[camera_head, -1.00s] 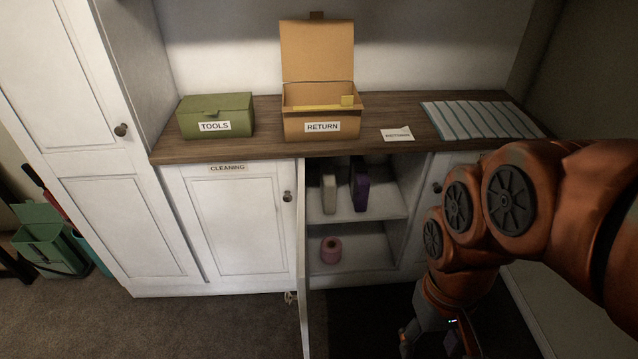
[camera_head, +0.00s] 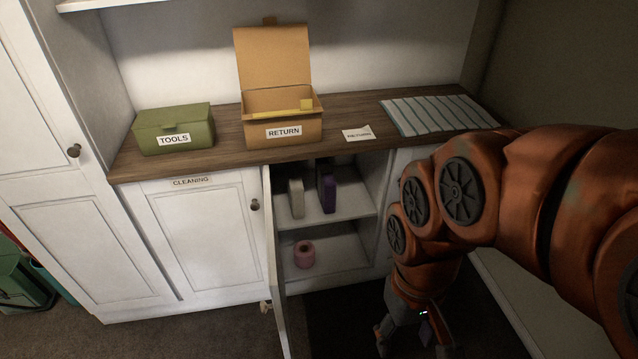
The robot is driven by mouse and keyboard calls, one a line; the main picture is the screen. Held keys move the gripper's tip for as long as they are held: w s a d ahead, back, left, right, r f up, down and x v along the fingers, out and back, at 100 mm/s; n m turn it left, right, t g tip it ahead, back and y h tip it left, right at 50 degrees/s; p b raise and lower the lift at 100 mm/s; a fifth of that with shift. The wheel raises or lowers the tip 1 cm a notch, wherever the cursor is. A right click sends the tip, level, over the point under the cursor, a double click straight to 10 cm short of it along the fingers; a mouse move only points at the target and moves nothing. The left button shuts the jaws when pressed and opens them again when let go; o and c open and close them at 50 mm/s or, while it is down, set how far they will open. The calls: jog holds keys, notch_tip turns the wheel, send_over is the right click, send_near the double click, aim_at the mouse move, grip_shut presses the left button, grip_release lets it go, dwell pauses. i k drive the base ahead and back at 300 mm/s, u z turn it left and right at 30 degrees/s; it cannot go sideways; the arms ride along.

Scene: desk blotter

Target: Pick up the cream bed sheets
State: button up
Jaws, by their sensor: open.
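I cannot make out any cream bed sheets for certain. A folded, striped pale cloth (camera_head: 437,114) lies flat at the right end of the wooden counter. A pale upright item (camera_head: 296,198) and a purple one (camera_head: 328,193) stand on the upper shelf of the open cabinet. A pink roll (camera_head: 304,254) is on the shelf below. My gripper (camera_head: 412,348) hangs low at the bottom of the view, right of the open cabinet, its fingers apart and their tips near the frame edge. It is apart from the cloth and the shelf items.
An open cardboard RETURN box (camera_head: 284,131) and a green TOOLS box (camera_head: 173,129) stand on the counter (camera_head: 225,156), with a small label card (camera_head: 358,134) to their right. The open cabinet door (camera_head: 275,265) juts forward. A green bin (camera_head: 22,283) is at far left.

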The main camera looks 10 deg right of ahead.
aim_at(294, 185)
jog(key=z, duration=1.4)
jog(key=i, duration=1.8)
jog(key=u, duration=5.2)
